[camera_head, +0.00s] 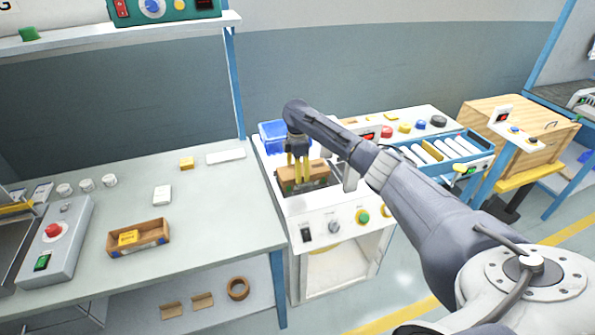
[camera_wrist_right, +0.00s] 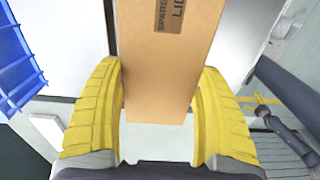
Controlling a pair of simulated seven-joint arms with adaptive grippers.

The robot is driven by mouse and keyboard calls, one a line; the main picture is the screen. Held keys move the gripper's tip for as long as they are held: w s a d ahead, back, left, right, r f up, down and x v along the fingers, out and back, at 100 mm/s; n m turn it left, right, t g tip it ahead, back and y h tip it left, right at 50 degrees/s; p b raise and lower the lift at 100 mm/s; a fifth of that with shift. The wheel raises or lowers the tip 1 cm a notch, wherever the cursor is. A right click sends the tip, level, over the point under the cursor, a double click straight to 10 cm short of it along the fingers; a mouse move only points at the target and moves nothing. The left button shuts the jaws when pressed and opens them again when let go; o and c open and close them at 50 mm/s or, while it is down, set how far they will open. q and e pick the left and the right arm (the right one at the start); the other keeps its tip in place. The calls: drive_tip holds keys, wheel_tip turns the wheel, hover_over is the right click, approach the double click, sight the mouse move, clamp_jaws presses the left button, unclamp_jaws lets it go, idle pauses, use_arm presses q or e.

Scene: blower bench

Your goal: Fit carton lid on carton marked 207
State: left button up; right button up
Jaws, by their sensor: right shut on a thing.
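My right gripper (camera_head: 299,180) has its yellow fingers shut on a brown cardboard lid (camera_head: 316,171), over the top of the white machine. In the right wrist view the lid (camera_wrist_right: 165,80) sits between the two yellow fingers (camera_wrist_right: 160,125); its dark label shows letters like "SPARE LID", partly cut off. An open brown carton (camera_head: 155,231) with a yellow item inside stands on the left bench; I cannot read a number on it. Whether the lid touches the machine is unclear. My left gripper is not in view.
A blue bin (camera_head: 272,135) sits behind the gripper. A control box (camera_head: 55,245), white cups and small blocks are on the left bench (camera_head: 215,210), whose middle is clear. A blue tray (camera_head: 470,150) stands right.

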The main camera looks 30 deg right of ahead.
drive_tip(key=shift+f, duration=0.35)
drive_tip(key=o, duration=1.1)
drive_tip(key=shift+f, duration=0.1)
wheel_tip(320, 180, up, 13)
drive_tip(key=shift+r, duration=0.1)
